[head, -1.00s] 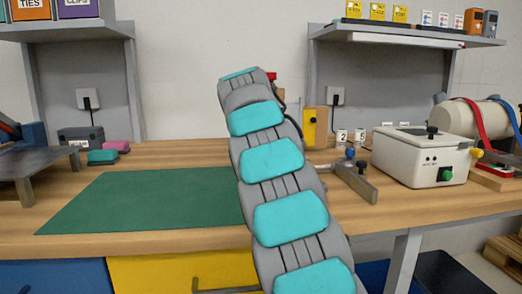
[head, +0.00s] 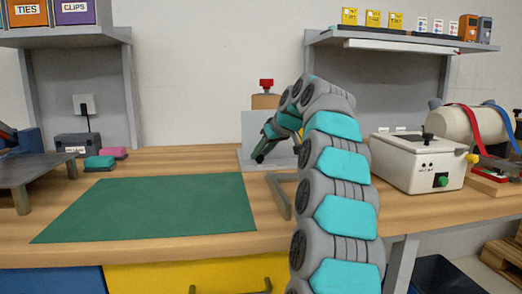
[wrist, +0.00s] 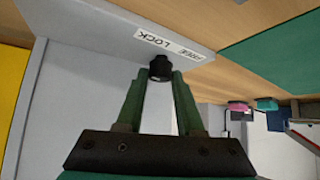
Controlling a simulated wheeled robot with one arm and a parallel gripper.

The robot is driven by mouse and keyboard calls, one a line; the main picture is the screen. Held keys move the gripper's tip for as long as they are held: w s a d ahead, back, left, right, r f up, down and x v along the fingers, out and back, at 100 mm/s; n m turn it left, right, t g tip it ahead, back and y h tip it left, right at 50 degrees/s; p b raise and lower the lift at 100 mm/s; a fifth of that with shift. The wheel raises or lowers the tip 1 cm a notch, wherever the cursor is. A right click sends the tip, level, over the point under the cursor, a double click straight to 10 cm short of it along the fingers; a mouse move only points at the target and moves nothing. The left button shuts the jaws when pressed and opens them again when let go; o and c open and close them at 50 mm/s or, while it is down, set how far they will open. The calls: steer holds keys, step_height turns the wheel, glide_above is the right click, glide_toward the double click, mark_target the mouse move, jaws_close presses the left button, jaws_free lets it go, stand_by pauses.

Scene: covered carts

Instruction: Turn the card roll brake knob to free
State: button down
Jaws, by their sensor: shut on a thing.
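The card roll brake knob (wrist: 160,68) is a small black knob on a pale grey panel, between the fingertips of my gripper (wrist: 160,76) in the wrist view. My gripper is shut on it. A white label (wrist: 172,45) with the words FREE and LOCK sits beside the knob, upside down in this view. The knob's pointer is not visible, so I cannot tell its setting. In the head view my gripper (head: 262,154) reaches down-left to the grey stand (head: 253,127); the knob is too small to make out there.
The green mat (head: 150,208) lies open to the left of the stand. A red-topped piece (head: 266,86) rises above the stand. A white machine (head: 415,160) stands right of my arm. A pink block (head: 113,153) and a teal block (head: 99,163) sit at the left.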

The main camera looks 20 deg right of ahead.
steer(key=shift+r+n+y+p, duration=0.1)
steer(key=shift+n+y+p, duration=0.25)
steer(key=shift+n, duration=0.25)
steer(key=c, duration=0.5)
jaws_free()
steer(key=shift+c, duration=0.2)
steer(key=v, duration=0.7)
steer(key=shift+s+d+r, duration=0.2)
steer(key=shift+r, duration=0.05)
